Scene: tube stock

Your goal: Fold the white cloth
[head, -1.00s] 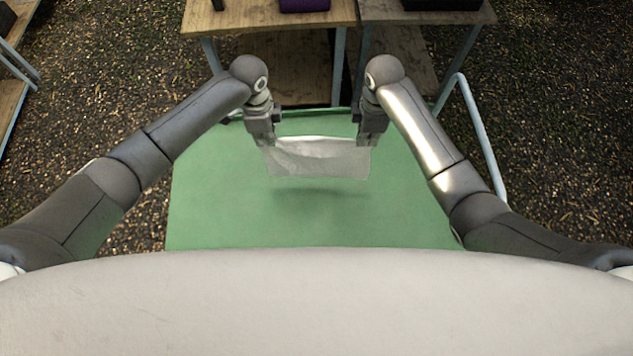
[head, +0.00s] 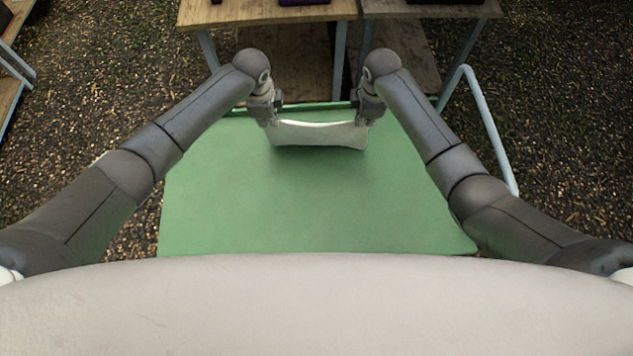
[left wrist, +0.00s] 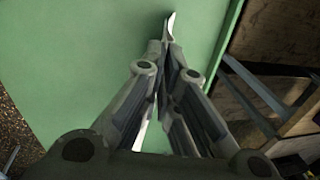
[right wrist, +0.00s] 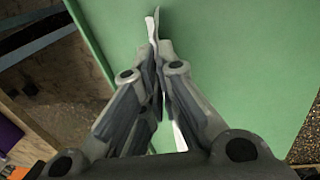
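The white cloth (head: 318,135) hangs between my two grippers near the far edge of the green table (head: 315,205). Its top edge sags slightly and its lower part falls toward the tabletop; I cannot tell whether it touches. My left gripper (head: 270,121) is shut on the cloth's left upper corner. In the left wrist view its fingers (left wrist: 166,42) meet with a thin strip of cloth (left wrist: 171,22) beyond the tips. My right gripper (head: 367,119) is shut on the right upper corner. The right wrist view shows its fingers (right wrist: 154,40) pressed together on the cloth edge (right wrist: 151,25).
Two wooden tables (head: 265,12) stand behind the green table, with a purple object (head: 303,2) at the top edge. A pale metal rail (head: 490,125) rises at the right. The front and middle of the green tabletop are clear.

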